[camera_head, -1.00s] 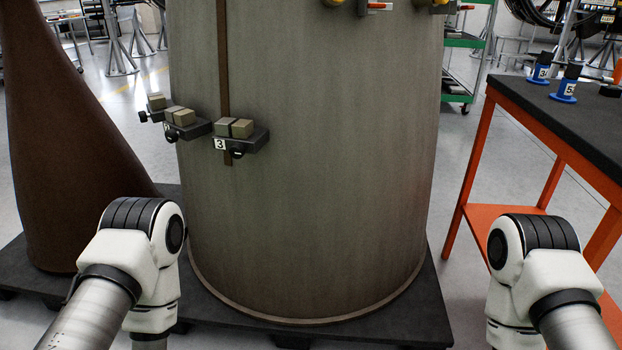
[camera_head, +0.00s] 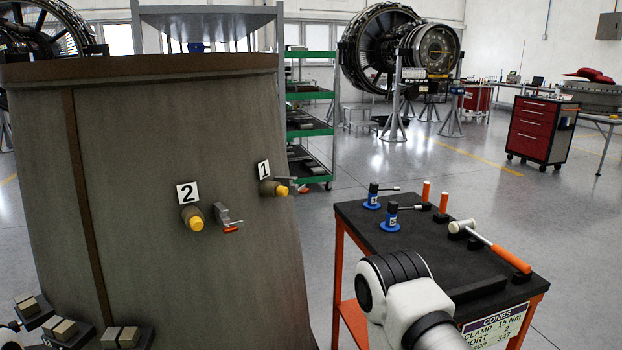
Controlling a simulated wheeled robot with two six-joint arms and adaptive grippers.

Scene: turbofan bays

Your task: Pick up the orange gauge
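Several orange-coloured things lie on the black-topped table (camera_head: 350,214) at right, and I cannot tell for sure which is the gauge. Two orange upright cylinders, one at the back (camera_head: 426,191) and one nearer (camera_head: 443,202), stand on dark bases. A tool with an orange handle (camera_head: 510,258) and a pale shaft lies to their right, its pale round end resting on a dark block. My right arm shows in front of the table, but its gripper is out of view. Only a bit of my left arm shows at the bottom left, without its gripper.
Two blue-based tools, one at the back (camera_head: 373,196) and one nearer (camera_head: 390,217), stand on the table's left side. A large grey-brown cone (camera_head: 180,130) with numbered fittings fills the left. A green shelf rack (camera_head: 310,133) stands behind. Open floor lies beyond the table.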

